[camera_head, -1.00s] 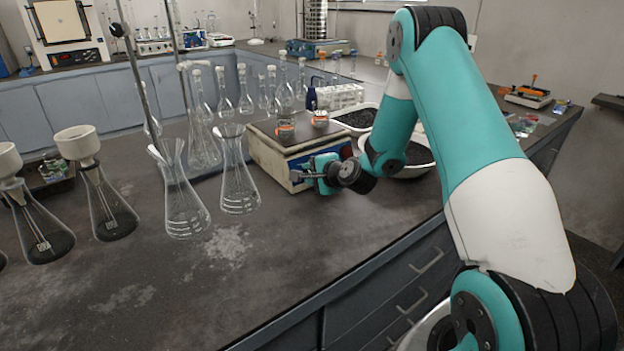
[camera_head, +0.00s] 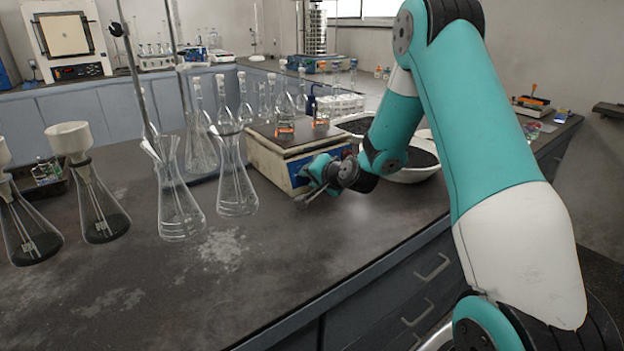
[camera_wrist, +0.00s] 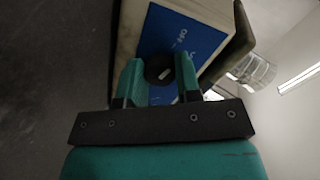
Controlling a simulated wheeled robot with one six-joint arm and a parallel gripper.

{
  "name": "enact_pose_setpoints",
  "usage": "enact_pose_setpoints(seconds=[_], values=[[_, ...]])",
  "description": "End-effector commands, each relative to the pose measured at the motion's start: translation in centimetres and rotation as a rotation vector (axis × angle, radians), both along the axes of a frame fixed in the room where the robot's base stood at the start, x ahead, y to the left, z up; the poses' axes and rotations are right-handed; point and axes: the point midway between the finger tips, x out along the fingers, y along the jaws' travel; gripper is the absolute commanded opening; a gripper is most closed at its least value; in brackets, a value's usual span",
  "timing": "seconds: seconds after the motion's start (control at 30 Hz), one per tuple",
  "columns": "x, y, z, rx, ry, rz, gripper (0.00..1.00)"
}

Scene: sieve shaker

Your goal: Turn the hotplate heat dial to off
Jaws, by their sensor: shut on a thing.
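The hotplate (camera_head: 262,155) is a cream box with a dark top, standing on the bench in the head view. Its blue front panel (camera_wrist: 183,38) shows in the wrist view with white lettering, part of which reads "OFF". The heat dial (camera_wrist: 159,69) is round and black with a pale pointer mark, which is tilted in the wrist view. My gripper (camera_wrist: 160,80) is shut on the dial, one teal finger on each side. In the head view my gripper (camera_head: 312,178) is at the hotplate's front, and it hides the dial there.
Two glass flasks (camera_head: 236,185) stand left of the hotplate, with filter flasks (camera_head: 98,205) farther left. White bowls (camera_head: 412,174) of dark grains stand behind my wrist.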

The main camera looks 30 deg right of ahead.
Motion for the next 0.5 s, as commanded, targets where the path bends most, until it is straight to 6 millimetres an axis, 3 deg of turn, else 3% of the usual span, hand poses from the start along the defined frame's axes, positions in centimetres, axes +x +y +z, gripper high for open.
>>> enact_pose_setpoints(seconds=[0.43, 0.47, 0.5], values=[[-0.12, 0.02, -0.18, -0.010, 0.006, 0.005, 0.08], [-0.11, 0.02, -0.18, -0.010, 0.006, 0.005, 0.36], [-0.11, 0.03, -0.17, -0.010, 0.006, 0.005, 0.45]])
